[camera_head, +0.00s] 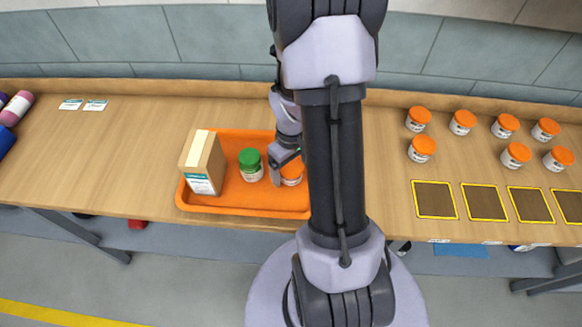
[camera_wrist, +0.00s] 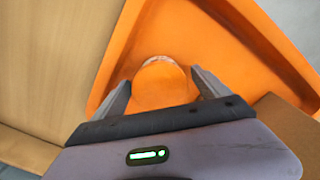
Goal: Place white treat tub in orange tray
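The orange tray (camera_head: 240,206) lies on the bench, left of my arm. A white treat tub with an orange lid (camera_head: 292,180) is inside the tray near its right end, partly hidden by my gripper (camera_head: 285,163). In the wrist view the tub's round orange lid (camera_wrist: 160,86) lies between my two fingertips (camera_wrist: 161,80), with the orange tray floor (camera_wrist: 225,50) around it. The fingers are very near the lid's sides; I cannot tell whether they press on it.
A cardboard box (camera_head: 203,163) and a green-lidded jar (camera_head: 250,165) stand in the tray, left of the tub. Several orange-lidded tubs (camera_head: 505,126) stand on the right of the bench, behind yellow-edged dark squares (camera_head: 484,202).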

